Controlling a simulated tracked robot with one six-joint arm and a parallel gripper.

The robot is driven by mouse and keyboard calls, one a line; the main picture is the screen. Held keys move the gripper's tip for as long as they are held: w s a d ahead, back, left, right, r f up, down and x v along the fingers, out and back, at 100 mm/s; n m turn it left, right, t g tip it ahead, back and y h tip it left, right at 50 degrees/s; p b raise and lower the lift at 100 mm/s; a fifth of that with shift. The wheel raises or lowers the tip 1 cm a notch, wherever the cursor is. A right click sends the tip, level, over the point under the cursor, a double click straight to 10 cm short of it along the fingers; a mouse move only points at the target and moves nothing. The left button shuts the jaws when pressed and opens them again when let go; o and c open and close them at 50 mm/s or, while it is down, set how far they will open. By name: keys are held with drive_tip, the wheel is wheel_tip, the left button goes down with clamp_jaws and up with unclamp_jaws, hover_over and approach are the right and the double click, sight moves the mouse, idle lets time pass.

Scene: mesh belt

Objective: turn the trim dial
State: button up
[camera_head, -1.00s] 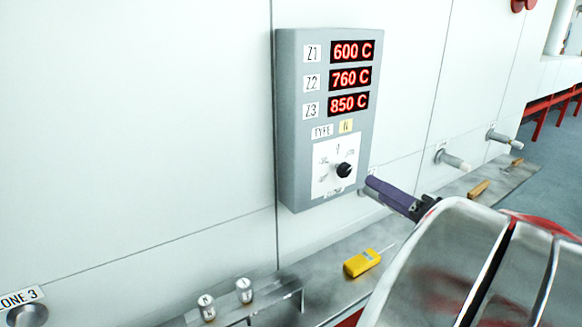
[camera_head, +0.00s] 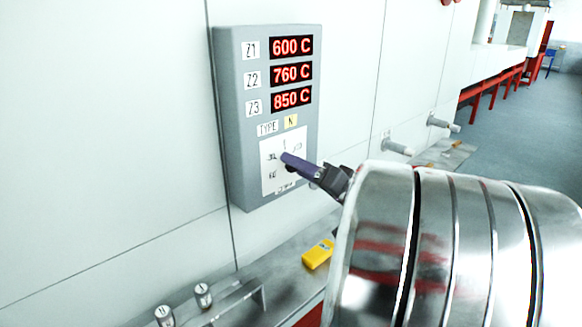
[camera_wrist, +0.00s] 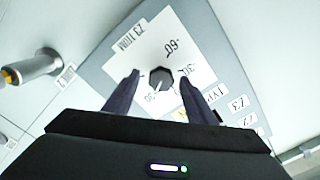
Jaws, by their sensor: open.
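The trim dial is a small black knob with a pale pointer line, on a white scale plate (camera_head: 270,180) low on the grey control box (camera_head: 232,120). In the wrist view the dial (camera_wrist: 158,80) sits between the two finger tips, with printed marks around it. My gripper (camera_head: 286,162) is open in front of the plate and hides most of the dial in the head view. In the wrist view my gripper (camera_wrist: 158,82) has one finger on each side of the dial. I cannot tell whether either finger touches it.
Red displays (camera_head: 291,73) read 600 C, 760 C and 850 C above a yellow N tag (camera_head: 291,121). Below, a metal ledge (camera_head: 275,283) holds a yellow handheld device (camera_head: 317,254) and two labelled cylinders. Pipe stubs (camera_head: 397,148) stick out of the wall at right.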

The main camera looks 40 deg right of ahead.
drive_tip(key=shift+w, duration=0.15)
drive_tip(key=c, duration=1)
